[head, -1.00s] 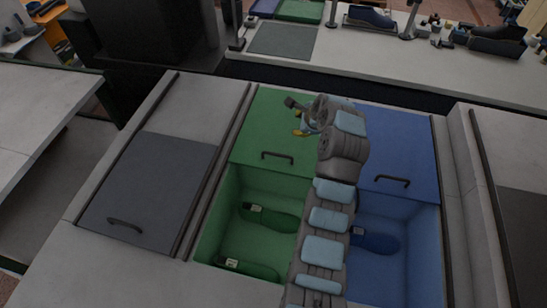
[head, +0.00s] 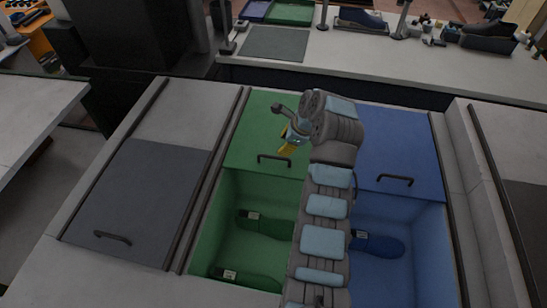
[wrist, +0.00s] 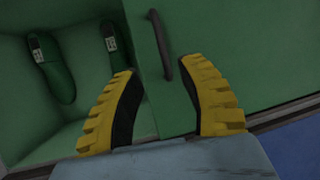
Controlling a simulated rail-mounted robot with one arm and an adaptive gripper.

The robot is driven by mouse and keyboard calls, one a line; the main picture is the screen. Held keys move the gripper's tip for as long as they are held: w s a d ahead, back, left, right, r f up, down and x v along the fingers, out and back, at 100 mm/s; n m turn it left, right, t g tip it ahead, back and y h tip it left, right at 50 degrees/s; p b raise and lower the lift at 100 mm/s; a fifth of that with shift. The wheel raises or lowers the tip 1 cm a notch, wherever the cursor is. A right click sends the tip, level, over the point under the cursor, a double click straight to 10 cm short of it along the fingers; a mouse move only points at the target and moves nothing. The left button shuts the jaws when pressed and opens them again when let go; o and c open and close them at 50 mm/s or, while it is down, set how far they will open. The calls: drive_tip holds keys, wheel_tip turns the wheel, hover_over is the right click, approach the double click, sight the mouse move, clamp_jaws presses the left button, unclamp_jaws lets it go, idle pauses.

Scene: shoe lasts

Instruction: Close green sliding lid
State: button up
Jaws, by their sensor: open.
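The green sliding lid (head: 250,130) covers the far part of the green bin (head: 205,235), leaving the near part open. Its dark bar handle (head: 274,158) is near the lid's front edge. My gripper (head: 288,149), with yellow fingers, is over the lid close to the handle's right end, partly hidden by my arm. In the wrist view my gripper (wrist: 161,66) is open and empty, and the handle (wrist: 160,45) appears between and just beyond the fingertips. I cannot tell whether they touch. The lid (wrist: 235,35) fills the right of that view.
Green shoe lasts (head: 262,223) lie inside the open bin. A blue bin to the right has a partly open blue lid (head: 398,145) and a blue last (head: 376,244). A grey lid (head: 140,200) is on the left. A workbench (head: 300,70) stands behind.

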sight(274, 157)
drive_tip(key=b+x, duration=0.1)
drive_tip(key=x, duration=0.9)
drive_tip(key=shift+w+a+f, duration=0.1)
drive_tip(key=shift+f, duration=0.15)
clamp_jaws()
